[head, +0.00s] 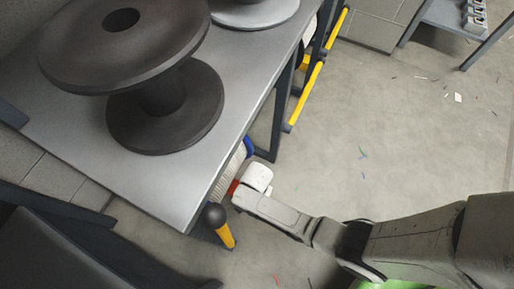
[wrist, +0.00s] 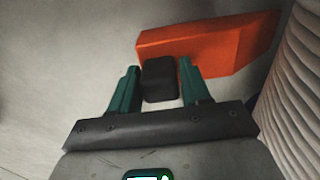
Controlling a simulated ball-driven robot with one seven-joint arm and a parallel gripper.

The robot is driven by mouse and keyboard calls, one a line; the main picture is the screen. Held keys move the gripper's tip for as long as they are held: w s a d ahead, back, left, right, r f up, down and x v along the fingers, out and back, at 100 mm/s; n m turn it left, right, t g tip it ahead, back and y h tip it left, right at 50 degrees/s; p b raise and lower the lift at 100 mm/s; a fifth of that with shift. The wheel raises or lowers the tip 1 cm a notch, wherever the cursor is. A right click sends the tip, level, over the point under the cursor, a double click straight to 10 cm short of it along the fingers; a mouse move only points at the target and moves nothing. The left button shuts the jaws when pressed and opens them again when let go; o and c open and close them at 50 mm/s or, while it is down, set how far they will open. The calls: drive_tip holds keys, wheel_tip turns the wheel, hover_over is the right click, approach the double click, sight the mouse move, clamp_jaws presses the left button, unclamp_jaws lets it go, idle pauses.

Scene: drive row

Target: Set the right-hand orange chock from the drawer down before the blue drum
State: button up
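The orange chock (wrist: 215,45) lies ahead of my gripper (wrist: 160,82) in the wrist view. A dark block (wrist: 159,79), apparently its grip, sits between my two green fingers. The fingers close in on both sides of this block. The chock's right end is close to a pale ridged curved surface (wrist: 296,85), which looks like the drum's side. In the head view a small blue edge of the drum (head: 249,147) and a bit of orange-red (head: 233,187) show by the table edge. The table hides most of the drum, and my wrist hides most of the chock.
A grey table (head: 150,185) bears a large dark spool (head: 125,45) and part of a paler one (head: 255,12). A black-topped yellow post (head: 220,225) stands by its near corner. Yellow bars (head: 306,93) run along the row. The floor (head: 400,130) at right is open, with small scraps.

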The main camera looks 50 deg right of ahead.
drive_tip(key=o, duration=0.4)
drive_tip(key=shift+c, duration=0.2)
wheel_tip(320, 180, up, 12)
drive_tip(key=p, duration=0.7)
drive_tip(key=shift+r, duration=0.15)
drive_tip(key=s+d+r+n, duration=0.2)
drive_tip(key=s+r+n, duration=0.1)
drive_tip(key=r, duration=0.4)
drive_tip(key=s+d+r+n, duration=0.3)
drive_tip(key=r+n, duration=0.3)
drive_tip(key=r, duration=0.1)
drive_tip(key=s+d+r+n+t, duration=0.1)
drive_tip(key=s+d+r+n, duration=0.1)
drive_tip(key=s+r+n, duration=0.2)
wheel_tip(320, 180, up, 3)
drive_tip(key=shift+d+r+n, duration=0.1)
drive_tip(key=shift+d+n, duration=0.3)
drive_tip(key=shift+n, duration=0.1)
